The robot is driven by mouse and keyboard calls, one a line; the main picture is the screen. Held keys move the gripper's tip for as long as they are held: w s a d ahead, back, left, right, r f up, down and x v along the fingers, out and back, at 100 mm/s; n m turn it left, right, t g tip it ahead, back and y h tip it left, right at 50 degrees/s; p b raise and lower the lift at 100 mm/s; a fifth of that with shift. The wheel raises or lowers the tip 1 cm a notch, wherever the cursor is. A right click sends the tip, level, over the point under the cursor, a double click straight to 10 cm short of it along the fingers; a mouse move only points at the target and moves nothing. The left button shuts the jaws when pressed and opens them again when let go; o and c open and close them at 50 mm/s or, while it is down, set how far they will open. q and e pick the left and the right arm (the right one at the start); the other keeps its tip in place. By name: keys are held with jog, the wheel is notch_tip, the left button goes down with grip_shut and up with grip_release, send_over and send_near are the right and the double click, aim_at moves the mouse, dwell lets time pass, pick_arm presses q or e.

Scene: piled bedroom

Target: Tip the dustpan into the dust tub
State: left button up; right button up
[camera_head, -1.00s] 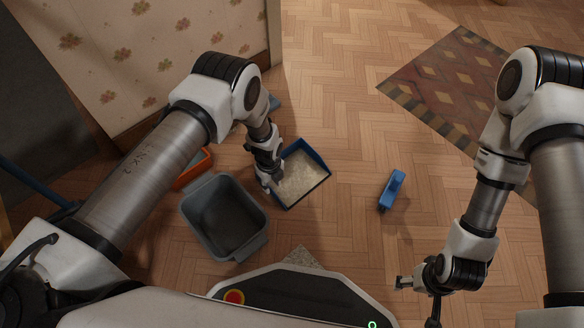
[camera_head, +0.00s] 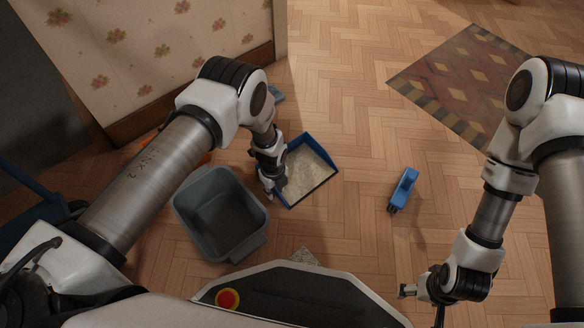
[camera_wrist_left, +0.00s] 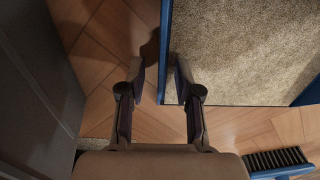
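The blue dustpan (camera_head: 333,168) lies on the floor with pale, grainy dust (camera_head: 306,172) in it. My left gripper (camera_head: 273,188) is at its left side. In the left wrist view the fingers (camera_wrist_left: 160,88) are apart, with the dustpan's blue side wall (camera_wrist_left: 165,45) between them and a gap on the left finger's side. The grey dust tub (camera_head: 188,222) stands on the floor left of the dustpan and looks empty; its wall also fills the left of the wrist view (camera_wrist_left: 35,85). My right gripper (camera_head: 420,297) is open and empty at the lower right.
A blue hand brush (camera_head: 403,188) lies on the floor right of the dustpan; its bristles show in the wrist view (camera_wrist_left: 278,160). A patterned rug (camera_head: 460,80) lies farther right. A flowered panel (camera_head: 150,50) stands behind my left arm.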

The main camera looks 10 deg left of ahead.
pick_arm(q)
grip_shut()
jog(key=shift+r, duration=0.15)
jog(key=shift+r+p, duration=1.35)
jog(key=shift+p, duration=0.2)
jog(key=shift+r+p, duration=3.05)
jog(key=shift+p, duration=0.05)
